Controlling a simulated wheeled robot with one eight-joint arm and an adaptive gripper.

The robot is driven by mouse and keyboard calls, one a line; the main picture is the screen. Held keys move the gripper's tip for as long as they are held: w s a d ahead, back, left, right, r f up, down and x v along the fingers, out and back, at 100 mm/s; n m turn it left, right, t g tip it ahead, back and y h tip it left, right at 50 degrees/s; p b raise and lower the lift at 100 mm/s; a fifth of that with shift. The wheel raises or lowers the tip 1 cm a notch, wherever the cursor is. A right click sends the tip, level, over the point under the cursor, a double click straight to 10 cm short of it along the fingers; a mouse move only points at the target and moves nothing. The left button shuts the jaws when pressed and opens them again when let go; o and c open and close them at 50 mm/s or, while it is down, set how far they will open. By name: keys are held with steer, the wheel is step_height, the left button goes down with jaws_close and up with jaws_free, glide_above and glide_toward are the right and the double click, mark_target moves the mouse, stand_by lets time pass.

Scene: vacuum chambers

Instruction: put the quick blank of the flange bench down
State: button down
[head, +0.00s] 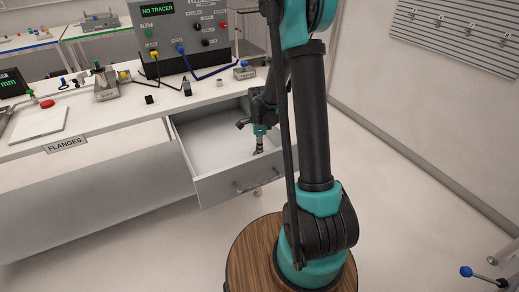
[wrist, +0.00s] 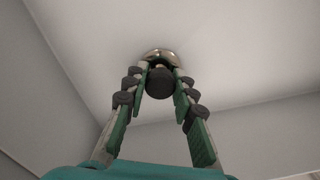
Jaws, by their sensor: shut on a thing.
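The quick blank (wrist: 160,83) shows in the wrist view as a small shiny metal disc with a dark round knob towards me. My gripper (wrist: 158,75) is shut on it, with one finger on each side of the knob. In the head view my gripper (head: 259,148) points down inside the open drawer (head: 225,188) of the flange bench (head: 90,138). The blank is over the pale drawer floor; I cannot tell whether it touches it. In the head view the blank is too small and covered to make out clearly.
The drawer floor around my gripper looks empty. Drawer walls stand close by. On the bench top are a grey instrument (head: 190,30) reading "NO TRACER", cables, a small block (head: 244,72) and a white plate (head: 38,124) with a red knob.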

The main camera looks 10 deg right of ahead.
steer(key=shift+f, duration=0.15)
steer(key=c, duration=1.3)
jaws_free()
steer(key=shift+o, duration=0.2)
step_height(320, 180, up, 12)
steer(key=shift+s, duration=0.1)
